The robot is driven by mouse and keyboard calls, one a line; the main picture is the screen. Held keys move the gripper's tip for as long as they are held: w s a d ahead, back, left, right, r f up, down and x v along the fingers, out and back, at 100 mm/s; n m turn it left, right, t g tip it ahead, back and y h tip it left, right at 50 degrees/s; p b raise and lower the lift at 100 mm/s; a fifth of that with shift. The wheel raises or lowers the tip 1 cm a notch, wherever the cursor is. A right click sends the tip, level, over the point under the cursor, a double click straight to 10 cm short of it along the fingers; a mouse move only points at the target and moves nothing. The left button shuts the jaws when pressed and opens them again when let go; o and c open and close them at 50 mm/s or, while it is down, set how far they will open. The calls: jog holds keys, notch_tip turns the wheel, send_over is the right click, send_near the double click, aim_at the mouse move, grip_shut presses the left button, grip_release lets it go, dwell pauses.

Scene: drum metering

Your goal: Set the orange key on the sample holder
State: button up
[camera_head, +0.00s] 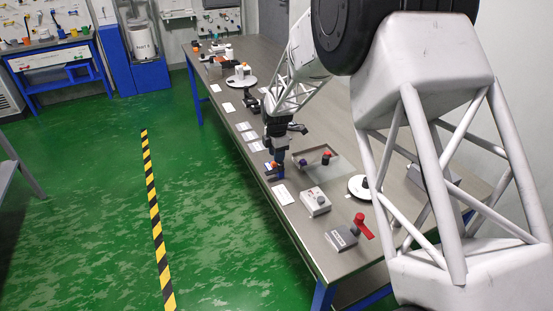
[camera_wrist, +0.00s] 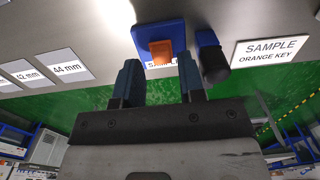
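The orange key (camera_wrist: 164,48) appears in the wrist view as a small orange block against a blue holder (camera_wrist: 155,30). I take the blue holder to be the sample holder. I cannot tell exactly how the key rests on it. My gripper (camera_wrist: 159,66) has its two fingers apart, with the orange key between and slightly beyond the tips, and visible gaps on both sides. In the head view my gripper (camera_head: 277,158) is low at the table's left edge, close to the orange key (camera_head: 270,165) and blue holder (camera_head: 279,174), partly hiding them.
A card reading "SAMPLE ORANGE KEY" (camera_wrist: 268,51) lies beside a blue-and-black piece (camera_wrist: 211,56). A grey box (camera_head: 315,202) and a red-handled device (camera_head: 343,238) stand nearer along the table.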

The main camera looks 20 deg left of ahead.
notch_tip(320, 180, up, 9)
dwell(0.5)
jog(key=shift+r, duration=0.1)
dwell(0.4)
jog(key=s+d+r+m, duration=0.4)
jog(key=s+d+r, duration=0.15)
jog(key=d, duration=0.45)
jog(key=s+d+r+m+t, duration=0.1)
jog(key=s+d+r+m, duration=0.45)
jog(key=d, duration=0.45)
jog(key=s+d+r+m, duration=0.35)
jog(key=d+r, duration=0.25)
jog(key=d, duration=0.4)
jog(key=s+d+m, duration=0.4)
jog(key=s+d, duration=0.2)
jog(key=s, duration=0.3)
jog(key=s+d+m+t, duration=0.1)
jog(key=s+d+m, duration=0.4)
jog(key=s, duration=0.5)
jog(key=s+d+f+m, duration=0.1)
jog(key=s+d+m, duration=0.4)
jog(key=s, duration=0.5)
jog(key=shift+d+t, duration=0.3)
jog(key=shift+d, duration=0.8)
